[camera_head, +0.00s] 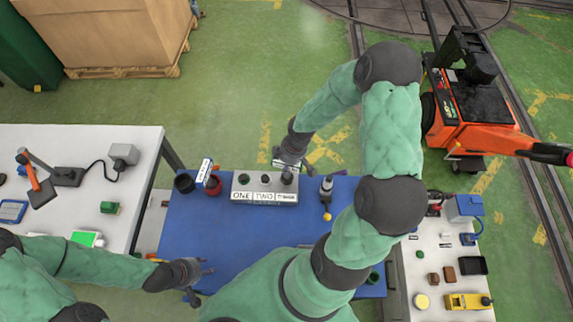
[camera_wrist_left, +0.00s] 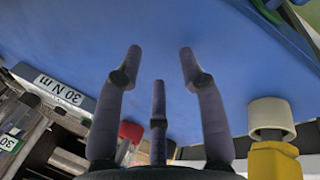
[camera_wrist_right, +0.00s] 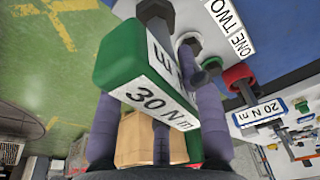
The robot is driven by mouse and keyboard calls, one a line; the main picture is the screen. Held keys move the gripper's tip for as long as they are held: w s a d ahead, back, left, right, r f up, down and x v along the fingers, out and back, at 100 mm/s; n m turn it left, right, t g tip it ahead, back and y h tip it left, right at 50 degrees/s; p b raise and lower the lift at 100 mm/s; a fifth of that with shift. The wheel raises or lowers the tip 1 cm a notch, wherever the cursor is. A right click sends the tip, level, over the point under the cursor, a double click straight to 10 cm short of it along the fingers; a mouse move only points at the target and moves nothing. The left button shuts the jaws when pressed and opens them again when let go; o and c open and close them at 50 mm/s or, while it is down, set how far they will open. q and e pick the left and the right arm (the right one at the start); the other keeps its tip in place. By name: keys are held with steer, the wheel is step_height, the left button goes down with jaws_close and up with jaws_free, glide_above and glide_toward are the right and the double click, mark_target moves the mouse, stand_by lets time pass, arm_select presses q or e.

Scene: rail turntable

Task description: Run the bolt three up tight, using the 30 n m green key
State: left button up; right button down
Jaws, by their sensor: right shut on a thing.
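The block (camera_head: 264,197) labelled ONE, TWO and THREE stands on the blue table, with bolt three at its right end under my right gripper (camera_head: 291,157). My right gripper is shut on the green key (camera_wrist_right: 122,52), whose label reads 30 N m in the right wrist view.
A red holder (camera_head: 212,185) with a 20 N m label and a dark holder (camera_head: 184,183) stand left of the block. A grey tool with a yellow tip (camera_head: 327,197) stands right of it. Side benches flank the blue table (camera_head: 222,240), whose left front is clear.

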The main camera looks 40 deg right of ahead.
arm_select(q)
steer(key=shift+f+b, duration=0.5)
steer(key=shift+f, duration=0.1)
arm_select(e)
steer(key=shift+m, duration=0.3)
arm_select(q)
steer(key=shift+f+b, duration=0.35)
arm_select(e)
steer(key=shift+s, duration=0.1)
arm_select(q)
steer(key=shift+f, duration=0.2)
arm_select(e)
steer(key=shift+f+m, duration=0.1)
steer(key=shift+m, duration=0.3)
arm_select(q)
steer(key=shift+f+b, duration=0.15)
steer(key=shift+b, duration=0.3)
